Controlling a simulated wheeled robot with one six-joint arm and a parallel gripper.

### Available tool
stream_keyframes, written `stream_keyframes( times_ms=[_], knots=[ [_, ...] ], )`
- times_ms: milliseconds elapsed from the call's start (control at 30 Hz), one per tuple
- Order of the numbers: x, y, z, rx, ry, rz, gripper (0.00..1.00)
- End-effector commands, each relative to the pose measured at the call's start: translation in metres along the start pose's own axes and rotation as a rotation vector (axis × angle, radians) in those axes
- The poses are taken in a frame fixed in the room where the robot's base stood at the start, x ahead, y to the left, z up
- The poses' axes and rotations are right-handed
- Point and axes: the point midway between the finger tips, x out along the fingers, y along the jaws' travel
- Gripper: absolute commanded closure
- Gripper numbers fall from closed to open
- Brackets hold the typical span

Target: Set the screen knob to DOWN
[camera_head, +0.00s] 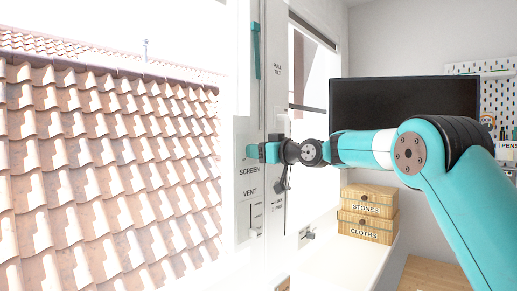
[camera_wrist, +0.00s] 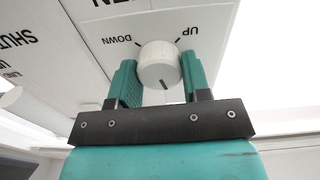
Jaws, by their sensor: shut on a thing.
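The screen knob (camera_wrist: 158,62) is a white round knob on a white panel, seen close in the wrist view. The panel prints DOWN to its left and UP to its right, each with a tick. A short dark mark shows on the knob's near lower side; which label the knob is set to I cannot tell. My gripper (camera_wrist: 158,85) has one teal finger on each side of the knob and is shut on it. In the head view my gripper (camera_head: 254,151) reaches the panel just above the SCREEN label (camera_head: 249,170); the knob is hidden there.
A VENT slider (camera_head: 256,218) sits below on the same panel, and a teal handle (camera_head: 255,50) is above. A dark monitor (camera_head: 400,105) and stacked boxes labelled STONES (camera_head: 366,210) and CLOTHS (camera_head: 366,232) stand behind my arm.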

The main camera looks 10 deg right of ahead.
Motion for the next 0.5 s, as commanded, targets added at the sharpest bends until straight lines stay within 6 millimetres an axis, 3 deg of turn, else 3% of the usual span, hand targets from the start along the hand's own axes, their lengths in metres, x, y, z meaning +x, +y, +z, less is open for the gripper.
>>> stream_keyframes(
  times_ms=[500],
  knots=[
    [0.0002,0.0002,-0.0007,0.494,-0.004,-0.001,0.8]
  ],
)
